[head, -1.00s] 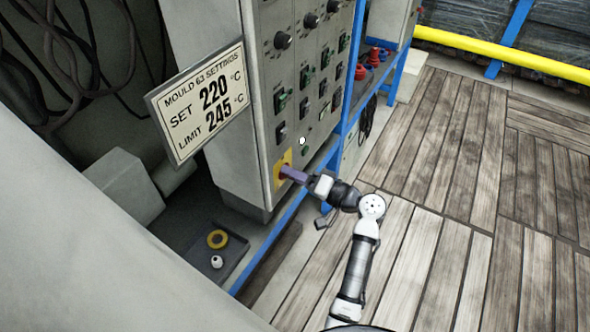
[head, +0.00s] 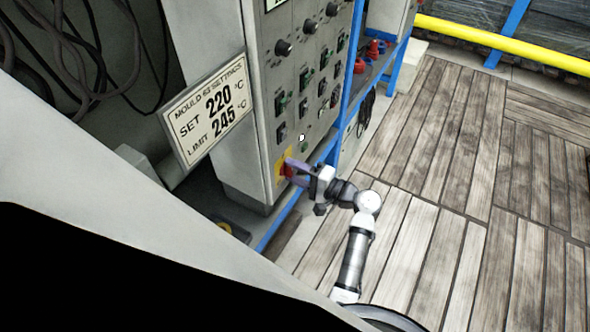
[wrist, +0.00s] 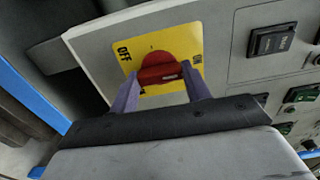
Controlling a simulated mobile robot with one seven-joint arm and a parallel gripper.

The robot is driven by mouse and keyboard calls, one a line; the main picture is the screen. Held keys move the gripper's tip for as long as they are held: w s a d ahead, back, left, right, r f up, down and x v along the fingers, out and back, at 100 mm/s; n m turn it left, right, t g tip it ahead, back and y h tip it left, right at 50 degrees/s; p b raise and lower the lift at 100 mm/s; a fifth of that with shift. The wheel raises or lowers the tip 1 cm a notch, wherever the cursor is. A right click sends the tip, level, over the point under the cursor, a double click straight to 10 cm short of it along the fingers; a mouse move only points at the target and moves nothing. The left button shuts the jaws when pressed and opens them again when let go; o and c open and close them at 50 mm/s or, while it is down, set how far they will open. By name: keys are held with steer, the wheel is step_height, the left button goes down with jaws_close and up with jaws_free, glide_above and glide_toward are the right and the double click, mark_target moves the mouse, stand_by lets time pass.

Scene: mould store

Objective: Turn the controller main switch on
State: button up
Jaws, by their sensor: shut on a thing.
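The controller main switch (wrist: 158,68) is a red rotary knob on a yellow plate (wrist: 185,40) marked OFF on the left and, partly hidden, another label on the right. My gripper (wrist: 160,90) has its two purple fingers on either side of the red knob and is shut on it. The knob's handle lies roughly level across the wrist view. In the head view the yellow plate (head: 280,168) sits low on the grey control cabinet (head: 262,110), and my gripper (head: 297,170) reaches it from the right, hiding most of the knob.
Several dark knobs and green and black rocker switches (head: 304,104) fill the panel above. A sign (head: 208,112) reads set 220 °C and limit 245 °C. A blue frame (head: 278,226) runs below the cabinet. The plank floor to the right is clear.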

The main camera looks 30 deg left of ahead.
stand_by(0.3)
steer(key=o, duration=1)
steer(key=shift+d, duration=0.15)
steer(key=d+b, duration=0.4)
steer(key=d, duration=0.9)
steer(key=shift+w+d, duration=0.3)
steer(key=shift+w, duration=0.1)
